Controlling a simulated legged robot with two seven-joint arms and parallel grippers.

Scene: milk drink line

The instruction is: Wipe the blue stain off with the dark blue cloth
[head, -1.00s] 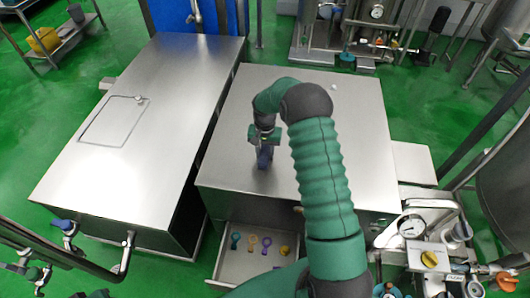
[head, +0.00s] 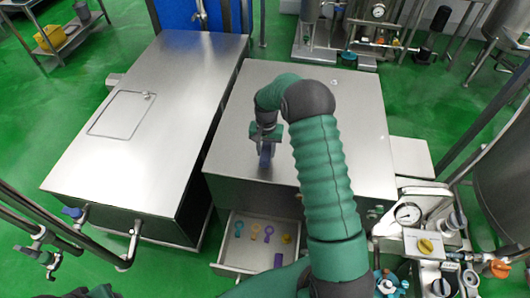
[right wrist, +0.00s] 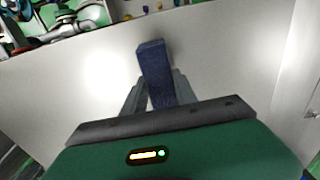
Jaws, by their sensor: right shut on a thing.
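My right gripper (head: 266,140) is over the steel worktop (head: 230,135) in the head view, pointing down. It is shut on the dark blue cloth (head: 265,158), which looks like a folded, narrow block. In the right wrist view the cloth (right wrist: 155,68) sticks out between the two fingers of the gripper (right wrist: 158,88). The cloth's lower end is at or close to the worktop; I cannot tell whether it touches. I see no blue stain in either view; my right arm hides part of the worktop. My left gripper is not in view.
An open drawer (head: 227,258) below the worktop's front holds several small coloured items. A long steel cabinet (head: 130,150) stands to the left across a narrow gap. A pressure gauge (head: 408,212) and valves stand at the right front. The worktop's left part is bare.

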